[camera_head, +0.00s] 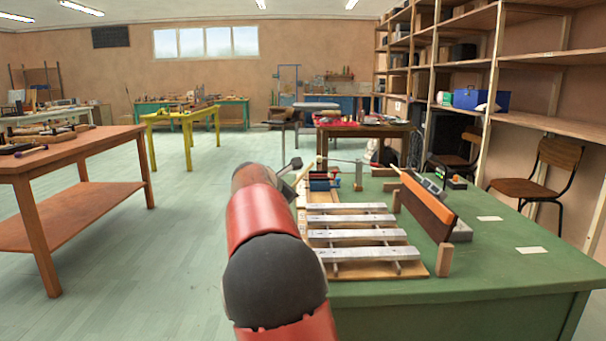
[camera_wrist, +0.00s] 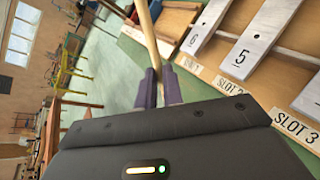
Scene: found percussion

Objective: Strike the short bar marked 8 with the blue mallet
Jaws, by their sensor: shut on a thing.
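My gripper (camera_wrist: 160,88) is shut on a pale wooden mallet handle (camera_wrist: 149,38), which runs up out of the top of the wrist view. The mallet's head is outside the wrist view, so its colour cannot be seen. Pale metal bars lie across a wooden frame; the bar marked 6 (camera_wrist: 205,28) and the bar marked 5 (camera_wrist: 258,38) are readable, right of my gripper. In the head view, several bars (camera_head: 365,253) lie in a row on the green table, with no readable numbers. I cannot make out a bar marked 8. My arm hides part of the frame's left side.
Slot labels, including SLOT 3 (camera_wrist: 295,128), line the frame's edge. A long brown upright board (camera_head: 428,206) stands right of the bars. A brown table (camera_head: 85,205) stands left, with open floor between.

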